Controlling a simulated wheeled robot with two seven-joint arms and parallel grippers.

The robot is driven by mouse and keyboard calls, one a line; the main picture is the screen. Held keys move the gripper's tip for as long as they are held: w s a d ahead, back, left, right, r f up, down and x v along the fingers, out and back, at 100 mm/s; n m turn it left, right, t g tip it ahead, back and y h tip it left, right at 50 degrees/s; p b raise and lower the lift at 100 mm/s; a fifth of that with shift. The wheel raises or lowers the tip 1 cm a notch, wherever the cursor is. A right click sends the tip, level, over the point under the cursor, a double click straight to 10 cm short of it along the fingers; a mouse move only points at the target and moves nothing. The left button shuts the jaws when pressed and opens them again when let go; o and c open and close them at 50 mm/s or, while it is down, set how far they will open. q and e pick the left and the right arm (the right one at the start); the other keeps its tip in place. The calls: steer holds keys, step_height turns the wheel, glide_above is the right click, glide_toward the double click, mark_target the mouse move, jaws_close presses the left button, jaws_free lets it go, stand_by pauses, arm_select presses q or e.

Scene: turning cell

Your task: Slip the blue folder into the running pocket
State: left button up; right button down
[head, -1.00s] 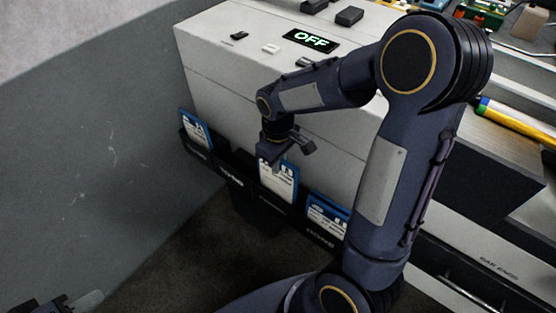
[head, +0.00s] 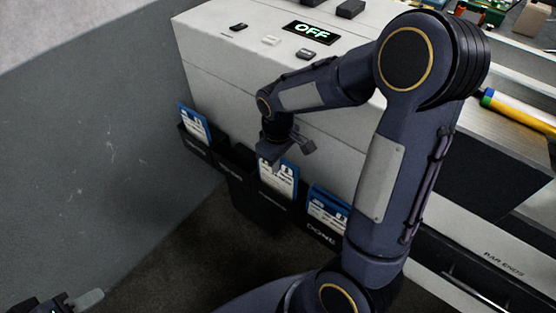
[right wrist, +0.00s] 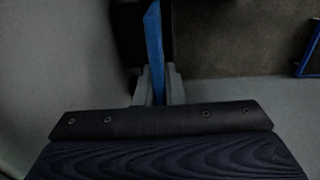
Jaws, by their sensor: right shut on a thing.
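My right gripper (head: 280,162) is shut on the top edge of a blue folder (head: 280,179) with a white front sheet. In the right wrist view the folder shows edge-on as a blue strip (right wrist: 154,45) between the fingers (right wrist: 156,84). The folder stands roughly upright at the third pocket from the left (head: 262,204); its lower part is hidden behind that pocket's front. I cannot read this pocket's label, nor tell how deep the folder sits. My left gripper (head: 75,303) is only partly in view at the bottom left, away from the pockets.
The dark pockets hang on a pale machine cabinet (head: 235,85) with an OFF display (head: 312,32). The leftmost pocket holds a blue folder (head: 194,123). The second pocket (head: 234,161) looks empty. The rightmost pocket, marked DONE (head: 321,234), holds blue folders (head: 327,207). A grey wall (head: 90,130) stands left.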

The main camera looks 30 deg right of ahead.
steer(key=shift+f+b, duration=0.3)
steer(key=shift+f, duration=0.25)
steer(key=c, duration=1.5)
jaws_free()
steer(key=shift+o, duration=0.7)
steer(key=o, duration=0.4)
